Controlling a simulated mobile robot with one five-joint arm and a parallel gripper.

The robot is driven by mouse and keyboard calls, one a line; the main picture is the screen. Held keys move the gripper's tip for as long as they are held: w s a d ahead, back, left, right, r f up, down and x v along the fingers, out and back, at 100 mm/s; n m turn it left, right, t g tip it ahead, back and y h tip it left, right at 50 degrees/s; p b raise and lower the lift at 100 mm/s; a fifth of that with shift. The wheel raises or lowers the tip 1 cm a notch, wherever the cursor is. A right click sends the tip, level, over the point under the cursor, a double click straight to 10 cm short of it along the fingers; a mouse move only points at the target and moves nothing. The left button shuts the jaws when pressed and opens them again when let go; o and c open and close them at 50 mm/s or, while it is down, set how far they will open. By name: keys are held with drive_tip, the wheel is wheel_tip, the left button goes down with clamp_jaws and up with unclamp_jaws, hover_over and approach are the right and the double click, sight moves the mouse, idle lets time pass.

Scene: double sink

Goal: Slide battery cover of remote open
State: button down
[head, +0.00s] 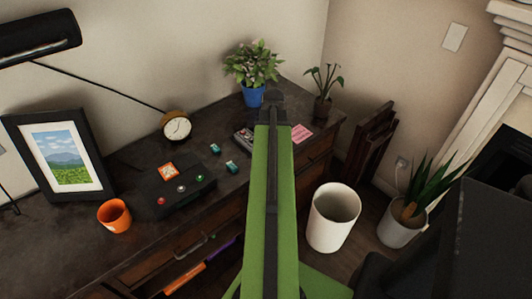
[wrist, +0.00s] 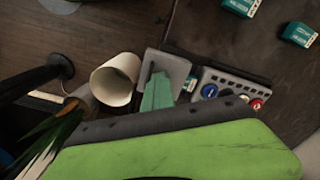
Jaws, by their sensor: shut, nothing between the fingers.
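The remote (wrist: 232,88) lies on the dark desk in the wrist view, a grey body with blue, white and red round buttons. A teal battery shape (wrist: 190,83) shows at its left end. A grey plate (wrist: 174,68) stands beside that end; I cannot tell whether it is the battery cover. My gripper (wrist: 158,95) is shut and empty, its green tip over or against this plate; contact is unclear. In the head view the remote (head: 243,136) shows just left of my green arm, which hides part of it.
Loose teal batteries (head: 215,148) lie left of the remote. A black box with buttons (head: 183,188), an orange mug (head: 114,215), a clock (head: 176,127) and a blue-potted plant (head: 253,95) stand on the desk. A pink note (head: 302,132) lies near the right edge. A white bin (head: 331,222) stands below.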

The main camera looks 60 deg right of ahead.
drive_tip(key=shift+s+a, duration=0.25)
drive_tip(key=shift+s, duration=0.5)
drive_tip(key=shift+s+a, duration=0.25)
drive_tip(key=shift+s, duration=0.5)
wheel_tip(320, 180, up, 7)
drive_tip(key=p, duration=0.7)
idle(0.4)
